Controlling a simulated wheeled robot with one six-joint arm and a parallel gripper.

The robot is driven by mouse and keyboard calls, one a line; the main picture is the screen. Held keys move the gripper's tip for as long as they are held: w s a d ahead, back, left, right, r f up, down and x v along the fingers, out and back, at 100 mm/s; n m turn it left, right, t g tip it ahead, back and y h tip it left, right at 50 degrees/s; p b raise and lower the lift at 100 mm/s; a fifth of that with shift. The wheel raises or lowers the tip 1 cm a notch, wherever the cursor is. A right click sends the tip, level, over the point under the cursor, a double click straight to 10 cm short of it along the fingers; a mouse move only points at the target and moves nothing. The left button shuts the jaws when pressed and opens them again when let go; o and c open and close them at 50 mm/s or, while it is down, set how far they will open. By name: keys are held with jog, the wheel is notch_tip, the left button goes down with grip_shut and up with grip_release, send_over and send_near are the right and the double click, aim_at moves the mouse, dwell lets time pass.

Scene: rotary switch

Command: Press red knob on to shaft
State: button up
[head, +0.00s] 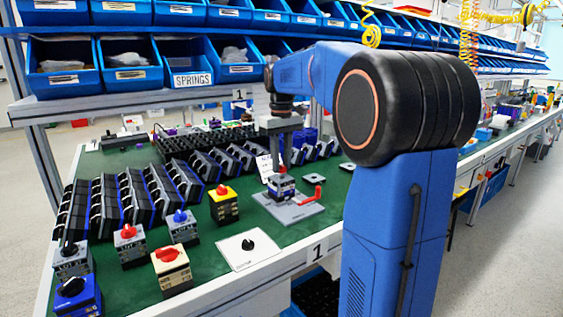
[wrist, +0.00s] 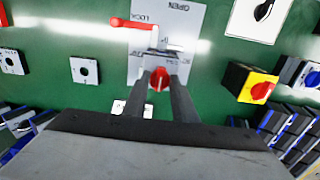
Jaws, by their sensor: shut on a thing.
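My gripper (head: 282,160) points down over the grey fixture plate (head: 298,213). In the wrist view its two fingers (wrist: 159,88) are shut on a red knob (wrist: 158,75), one on each side. The red knob sits right above the switch body (head: 281,187) clamped on the plate, in line with its top. The shaft is hidden under the knob, and I cannot tell how far down the knob sits. A red lever (head: 312,194) lies at the plate's side; in the wrist view the lever (wrist: 130,23) is near the LOCK marking.
Finished-looking switches with coloured knobs stand at the front left, including a yellow one with a red knob (head: 223,203). A white plate with a black knob (head: 247,247) lies at the front edge. Rows of dark tilted modules (head: 140,200) fill the left. Blue bins (head: 190,67) hang behind.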

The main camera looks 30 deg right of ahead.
jog(key=shift+f, duration=1.1)
jog(key=o, duration=1.1)
jog(key=shift+r, duration=0.15)
notch_tip(320, 180, up, 17)
jog(key=s+a+f+t, duration=0.1)
jog(key=s+a+f, duration=0.3)
jog(key=s+f, duration=0.2)
jog(key=s+a+f+t, duration=0.1)
jog(key=s+a+f, duration=0.4)
jog(key=s+f, duration=0.2)
jog(key=s+a+f+t, duration=0.1)
jog(key=s+a+f, duration=0.3)
jog(key=s, duration=0.5)
jog(key=shift+s+a+f+t, duration=0.15)
jog(key=shift+a+f, duration=0.05)
jog(key=shift+f, duration=0.5)
jog(key=shift+s+a+f+t, duration=0.15)
jog(key=shift+f, duration=0.55)
jog(key=s+a+f+t, duration=0.1)
jog(key=s+a+f, duration=0.1)
jog(key=s+f, duration=0.5)
notch_tip(320, 180, down, 4)
jog(key=shift+s+f, duration=0.1)
jog(key=shift+s, duration=0.2)
